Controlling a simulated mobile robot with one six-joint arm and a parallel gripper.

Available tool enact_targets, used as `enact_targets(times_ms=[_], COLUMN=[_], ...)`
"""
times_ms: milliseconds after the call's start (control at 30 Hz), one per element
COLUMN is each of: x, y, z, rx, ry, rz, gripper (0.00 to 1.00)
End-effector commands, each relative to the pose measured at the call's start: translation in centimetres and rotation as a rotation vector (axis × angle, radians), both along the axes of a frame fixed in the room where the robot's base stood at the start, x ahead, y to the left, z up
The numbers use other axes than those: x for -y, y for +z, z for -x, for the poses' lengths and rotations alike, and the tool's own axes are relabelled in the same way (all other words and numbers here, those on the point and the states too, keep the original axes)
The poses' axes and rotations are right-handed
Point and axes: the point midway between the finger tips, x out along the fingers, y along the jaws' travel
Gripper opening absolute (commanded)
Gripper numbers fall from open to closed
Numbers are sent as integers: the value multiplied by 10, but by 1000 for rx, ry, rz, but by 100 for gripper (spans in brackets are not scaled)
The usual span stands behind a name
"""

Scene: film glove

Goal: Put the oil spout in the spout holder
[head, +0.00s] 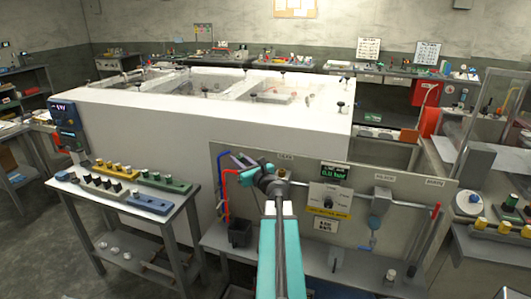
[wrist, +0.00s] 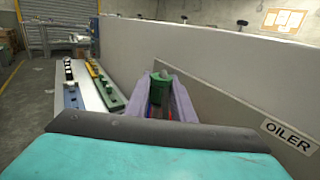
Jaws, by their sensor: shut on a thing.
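My gripper (head: 241,159) is in front of the upper left part of a grey panel (head: 400,195). In the wrist view its two pale purple fingers (wrist: 168,98) are shut on a dark green piece (wrist: 159,88), which appears to be the oil spout. Its lower part is hidden between the fingers. An OILER label (wrist: 287,137) is on the panel, right of the fingers. A dark open box (head: 239,233) stands low at the panel's left end, below my gripper. I cannot tell whether it is the spout holder.
Blue and red tubes (head: 225,185) run down the panel's left edge, close to my gripper. A side table (head: 110,205) with coloured blocks stands left. A large white enclosure (head: 180,115) is behind. A control box (head: 328,198) and a red-ended pipe (head: 425,240) are right.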

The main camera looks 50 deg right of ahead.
Motion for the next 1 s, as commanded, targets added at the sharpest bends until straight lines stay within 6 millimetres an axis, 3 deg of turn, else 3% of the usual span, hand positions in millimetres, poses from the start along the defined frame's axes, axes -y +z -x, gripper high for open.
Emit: enact_targets(times_ms=[33,200,500,767,1000], x=[-20,-83,-203,-311,-414], y=[-6,-20,-44,-62,-77], z=[-12,-46,-87,-102,-98], rx=[0,0,0,-1,-1], ry=[46,195,463,704,935], rz=[-2,-2,-2,-1,-1], gripper=[0,0,0,0,0])
